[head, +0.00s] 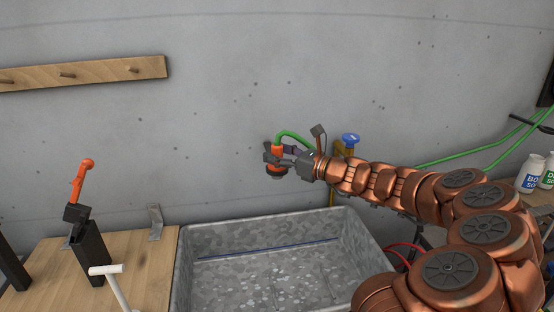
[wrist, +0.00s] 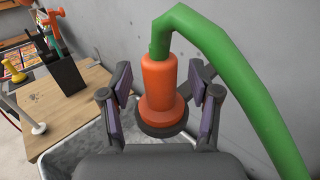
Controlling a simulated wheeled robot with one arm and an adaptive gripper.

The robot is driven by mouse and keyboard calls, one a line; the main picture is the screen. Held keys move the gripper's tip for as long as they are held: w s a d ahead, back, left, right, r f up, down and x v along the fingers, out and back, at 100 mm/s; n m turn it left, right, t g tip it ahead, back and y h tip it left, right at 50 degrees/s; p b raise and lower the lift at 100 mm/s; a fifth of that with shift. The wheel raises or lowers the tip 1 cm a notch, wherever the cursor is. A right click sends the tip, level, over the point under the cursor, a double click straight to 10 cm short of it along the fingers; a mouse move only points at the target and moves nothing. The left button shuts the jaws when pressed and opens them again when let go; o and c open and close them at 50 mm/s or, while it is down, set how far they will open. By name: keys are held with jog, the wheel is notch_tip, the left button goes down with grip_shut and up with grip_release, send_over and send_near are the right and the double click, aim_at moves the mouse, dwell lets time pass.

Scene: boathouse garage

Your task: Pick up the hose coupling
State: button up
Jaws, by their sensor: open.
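The hose coupling (wrist: 160,85) is an orange body with a dark grey ring at its lower end, and a green hose (wrist: 240,90) runs from its top and bends away to the right. In the head view the coupling (head: 278,158) hangs above the tub, in front of the grey wall. My gripper (wrist: 162,98) is open, with one finger on each side of the coupling and visible gaps between them. In the head view my gripper (head: 276,158) reaches it from the right. The fingers hide part of the coupling there.
A galvanised tub (head: 200,270) stands below. To its left is a wooden bench (head: 145,255) with an orange-handled tool (head: 82,180) in a dark holder and a white T-handle (head: 106,270). A blue-handled tap (head: 350,139) is behind my arm. White bottles (head: 531,174) stand far right.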

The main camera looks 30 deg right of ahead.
jog(key=shift+w+a, duration=0.1)
jog(key=shift+w, duration=0.1)
grip_shut()
dwell(0.5)
